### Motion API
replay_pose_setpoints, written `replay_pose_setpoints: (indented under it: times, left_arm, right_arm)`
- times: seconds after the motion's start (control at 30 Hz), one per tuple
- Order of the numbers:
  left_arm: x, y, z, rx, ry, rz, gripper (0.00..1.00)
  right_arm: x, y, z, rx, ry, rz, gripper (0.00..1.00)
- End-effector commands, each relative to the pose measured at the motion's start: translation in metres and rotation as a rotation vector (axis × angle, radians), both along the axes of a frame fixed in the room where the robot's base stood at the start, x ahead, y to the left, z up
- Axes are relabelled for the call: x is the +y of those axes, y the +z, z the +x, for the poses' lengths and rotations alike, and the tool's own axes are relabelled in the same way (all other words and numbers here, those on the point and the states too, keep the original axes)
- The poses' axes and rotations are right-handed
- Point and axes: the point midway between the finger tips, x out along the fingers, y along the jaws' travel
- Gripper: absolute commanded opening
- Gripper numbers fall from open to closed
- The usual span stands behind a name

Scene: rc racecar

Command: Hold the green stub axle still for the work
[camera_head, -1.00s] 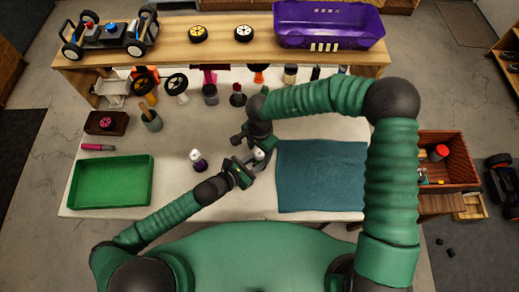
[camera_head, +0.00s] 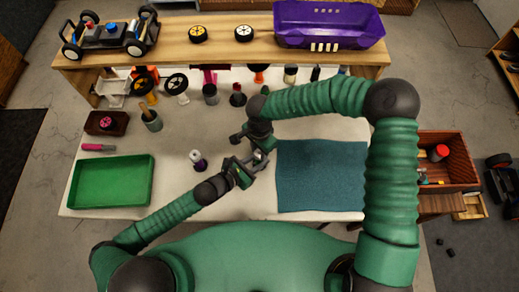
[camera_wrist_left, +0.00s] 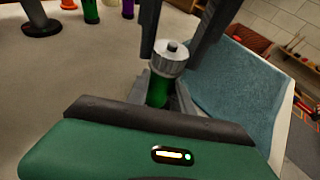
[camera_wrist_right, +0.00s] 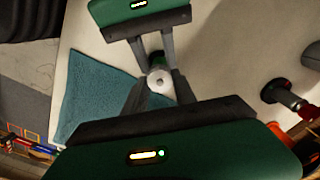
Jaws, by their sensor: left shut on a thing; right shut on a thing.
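The green stub axle (camera_wrist_left: 159,90) stands upright in the left wrist view, with a silver knurled cap (camera_wrist_left: 169,58) on top. The cap shows from above in the right wrist view (camera_wrist_right: 160,80), with a little of the green axle (camera_wrist_right: 155,62) behind it. My left gripper (camera_head: 251,166) is shut on the green body, low down. My right gripper (camera_head: 260,153) comes from the other side and is shut at the silver cap. In the head view the two grippers largely hide the axle.
A teal mat (camera_head: 322,176) lies just to the right. A green tray (camera_head: 111,181) is at the left. Several parts stand along the shelf (camera_head: 225,45) at the back.

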Motion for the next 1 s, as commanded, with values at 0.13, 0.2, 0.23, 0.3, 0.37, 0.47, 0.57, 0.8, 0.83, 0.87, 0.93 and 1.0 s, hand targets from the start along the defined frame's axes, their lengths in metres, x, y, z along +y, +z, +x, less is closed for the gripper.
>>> replay_pose_setpoints:
  times: [0.13,0.2,0.23,0.3,0.37,0.47,0.57,0.8,0.83,0.87,0.93,1.0]
  left_arm:
    - [-0.001,-0.001,-0.001,0.003,-0.001,0.0,0.0]
    - [-0.001,-0.001,-0.001,0.003,-0.001,0.0,0.0]
    - [-0.001,-0.001,-0.001,0.003,-0.001,0.0,0.0]
    - [-0.001,-0.001,-0.001,0.003,-0.001,0.0,0.0]
    - [-0.001,-0.001,-0.001,0.003,-0.001,0.0,0.0]
    - [-0.001,-0.001,-0.001,0.003,-0.001,0.0,0.0]
    - [-0.001,-0.001,-0.001,0.003,-0.001,0.0,0.0]
    - [0.0,-0.001,-0.001,0.002,-0.001,0.001,0.0]
    - [0.0,-0.001,-0.001,0.002,-0.001,0.001,0.0]
    - [0.0,-0.001,-0.001,0.002,-0.001,0.001,0.0]
    - [0.0,-0.001,-0.001,0.002,-0.001,0.001,0.0]
    - [0.0,-0.001,-0.001,0.002,-0.001,0.001,0.0]
  right_arm:
    - [0.001,0.001,0.001,-0.002,0.0,0.003,0.0]
    - [0.001,0.001,0.001,-0.002,0.0,0.003,0.4]
    - [0.001,0.001,0.001,-0.002,0.0,0.003,0.44]
    - [0.001,0.001,0.001,-0.002,0.001,0.003,0.53]
    - [0.001,0.0,0.001,-0.002,0.001,0.002,0.55]
    - [0.001,0.0,0.0,-0.001,0.001,0.001,0.55]
    - [0.0,0.0,0.0,-0.001,0.001,0.001,0.55]
    - [0.0,0.029,0.002,-0.004,-0.001,0.001,0.55]
    - [0.0,0.037,0.002,-0.006,-0.001,0.001,0.55]
    - [0.001,0.045,0.002,-0.006,-0.001,0.001,0.55]
    - [0.0,0.064,0.002,-0.006,-0.001,0.001,0.55]
    - [0.001,0.082,0.002,-0.005,-0.001,0.001,0.55]
